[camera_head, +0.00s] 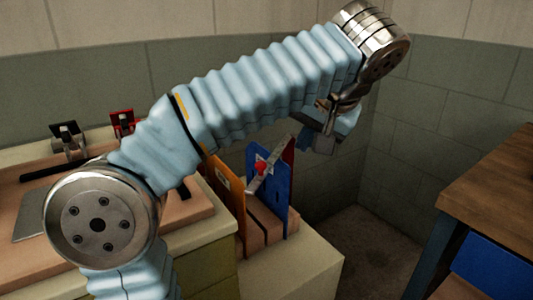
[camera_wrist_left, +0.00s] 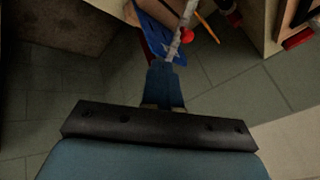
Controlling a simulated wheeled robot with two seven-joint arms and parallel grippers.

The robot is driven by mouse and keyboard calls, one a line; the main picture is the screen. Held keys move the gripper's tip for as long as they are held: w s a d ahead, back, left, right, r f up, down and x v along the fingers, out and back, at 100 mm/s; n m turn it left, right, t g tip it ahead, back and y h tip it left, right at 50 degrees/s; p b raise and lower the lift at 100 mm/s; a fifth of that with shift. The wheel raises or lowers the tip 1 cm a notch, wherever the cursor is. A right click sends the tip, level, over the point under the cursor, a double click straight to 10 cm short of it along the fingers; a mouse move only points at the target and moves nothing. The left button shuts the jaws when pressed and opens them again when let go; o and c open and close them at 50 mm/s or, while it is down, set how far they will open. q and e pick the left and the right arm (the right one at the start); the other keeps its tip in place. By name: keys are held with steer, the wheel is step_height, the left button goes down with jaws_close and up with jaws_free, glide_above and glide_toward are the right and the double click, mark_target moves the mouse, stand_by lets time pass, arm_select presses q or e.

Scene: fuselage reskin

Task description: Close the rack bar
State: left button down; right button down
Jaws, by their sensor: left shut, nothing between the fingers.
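The rack (camera_head: 268,205) stands on a low cabinet, with upright orange and blue panels. Its pale metal bar (camera_head: 272,162) slants up to the right across the panels' tops, with a red knob (camera_head: 261,168) on it. My left gripper (camera_head: 314,146) is shut and empty, just right of the rack, near the bar's raised end. In the left wrist view the shut fingers (camera_wrist_left: 163,66) point at the near end of the bar (camera_wrist_left: 181,32), and the red knob (camera_wrist_left: 186,35) is beside it. I cannot tell whether fingers and bar touch. My right gripper is not in view.
A workbench (camera_head: 215,240) with black and red clamps (camera_head: 122,122) stands at the left. A wooden table (camera_head: 495,205) with a blue part (camera_head: 495,268) is at the right. The floor (camera_head: 370,235) between them is clear. A tiled wall (camera_head: 440,110) closes the back.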

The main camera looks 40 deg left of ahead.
arm_select(q)
steer(key=w+a+f, duration=0.1)
steer(key=a+f, duration=0.7)
steer(key=shift+w+a+f, duration=0.35)
steer(key=shift+f, duration=0.05)
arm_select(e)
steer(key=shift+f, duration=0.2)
arm_select(q)
steer(key=shift+b, duration=0.3)
